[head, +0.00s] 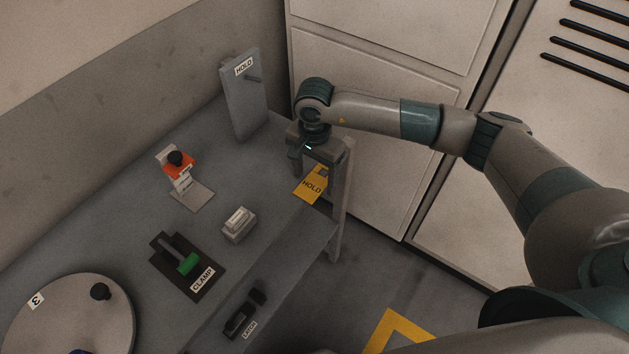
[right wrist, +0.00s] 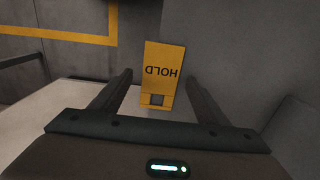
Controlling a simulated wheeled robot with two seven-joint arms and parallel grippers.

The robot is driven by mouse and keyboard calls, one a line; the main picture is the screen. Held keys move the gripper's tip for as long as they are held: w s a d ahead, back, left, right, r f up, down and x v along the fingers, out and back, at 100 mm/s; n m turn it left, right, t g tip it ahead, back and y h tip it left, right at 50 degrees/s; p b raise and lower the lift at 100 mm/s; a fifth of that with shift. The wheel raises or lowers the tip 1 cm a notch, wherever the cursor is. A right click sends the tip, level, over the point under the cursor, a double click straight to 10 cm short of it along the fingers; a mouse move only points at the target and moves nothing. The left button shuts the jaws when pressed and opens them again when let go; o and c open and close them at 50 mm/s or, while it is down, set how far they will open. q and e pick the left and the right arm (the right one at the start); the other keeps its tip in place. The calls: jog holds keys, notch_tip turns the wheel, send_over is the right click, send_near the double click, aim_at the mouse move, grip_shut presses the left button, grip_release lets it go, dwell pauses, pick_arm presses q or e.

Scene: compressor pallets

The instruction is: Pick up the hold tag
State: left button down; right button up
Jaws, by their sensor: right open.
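The hold tag is a yellow card with HOLD in black and a grey square near one end. In the head view the tag (head: 312,187) is at the right end of the grey bench, just under my right gripper (head: 318,178). In the right wrist view the tag (right wrist: 163,70) shows between the two fingers of my right gripper (right wrist: 160,85), square end nearest the palm. The fingers are apart, one on each side of it, and I see no contact. Whether the tag lies flat or is raised is hard to tell. My left gripper is not in view.
An upright grey board (head: 246,95) labelled HOLD, with a peg, stands at the bench's back. Cabinets (head: 365,130) stand behind.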

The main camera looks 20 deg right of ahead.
aim_at(314, 183)
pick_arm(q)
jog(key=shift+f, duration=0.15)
pick_arm(e)
jog(key=shift+c, duration=0.4)
jog(key=c, duration=1)
jog(key=shift+c, duration=0.2)
